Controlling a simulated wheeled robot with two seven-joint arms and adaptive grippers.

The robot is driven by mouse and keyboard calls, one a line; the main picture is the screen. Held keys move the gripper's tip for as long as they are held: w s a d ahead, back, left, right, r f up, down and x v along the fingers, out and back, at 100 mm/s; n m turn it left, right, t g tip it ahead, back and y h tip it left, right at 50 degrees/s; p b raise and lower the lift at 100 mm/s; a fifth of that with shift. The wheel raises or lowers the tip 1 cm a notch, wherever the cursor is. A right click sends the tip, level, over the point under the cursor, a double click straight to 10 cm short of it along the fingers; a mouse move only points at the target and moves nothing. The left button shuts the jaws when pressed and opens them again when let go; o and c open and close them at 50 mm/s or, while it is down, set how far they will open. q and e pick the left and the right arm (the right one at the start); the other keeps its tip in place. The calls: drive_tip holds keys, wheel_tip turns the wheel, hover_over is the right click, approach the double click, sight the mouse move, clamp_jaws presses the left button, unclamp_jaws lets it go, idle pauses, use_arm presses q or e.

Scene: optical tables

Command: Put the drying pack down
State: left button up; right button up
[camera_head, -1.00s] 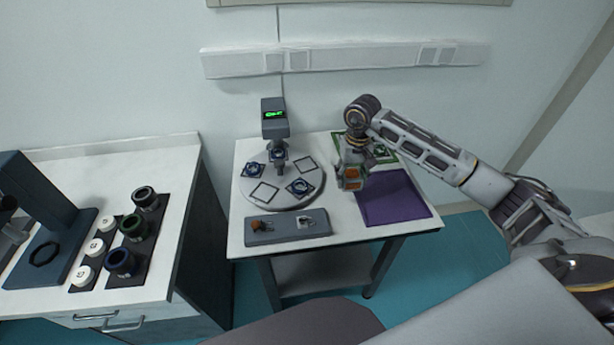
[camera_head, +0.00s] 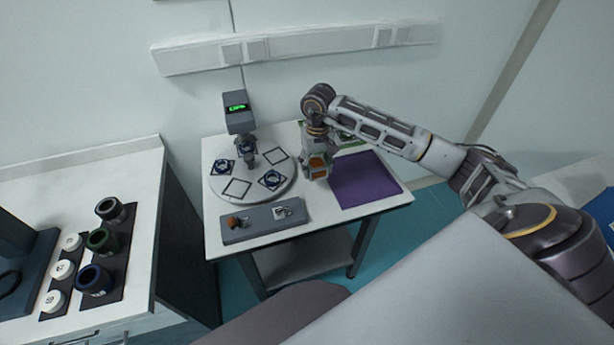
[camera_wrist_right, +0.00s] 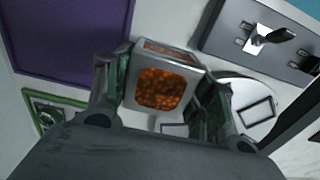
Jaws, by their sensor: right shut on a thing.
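The drying pack is a small silvery box with a window of orange beads; it shows in the head view (camera_head: 318,168) and in the right wrist view (camera_wrist_right: 163,85). My right gripper (camera_head: 316,160) is shut on it, one finger on each side in the wrist view (camera_wrist_right: 160,95). The pack is just left of the purple mat (camera_head: 365,182), by the round plate. Whether it touches the table I cannot tell. My left gripper does not show.
A round plate (camera_head: 232,197) with several square frames sits under a grey instrument (camera_head: 238,113) with a green display. A green-edged frame (camera_head: 346,139) lies behind the gripper. A side counter (camera_head: 140,185) stands left.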

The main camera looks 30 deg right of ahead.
hover_over(315, 192)
drive_tip(key=shift+f+p, duration=0.45)
drive_tip(key=shift+f, duration=2.25)
drive_tip(key=shift+f+p, duration=0.35)
drive_tip(key=shift+f, duration=1.55)
drive_tip(key=shift+f, duration=0.15)
drive_tip(key=o, duration=1.1)
drive_tip(key=shift+r, duration=0.2)
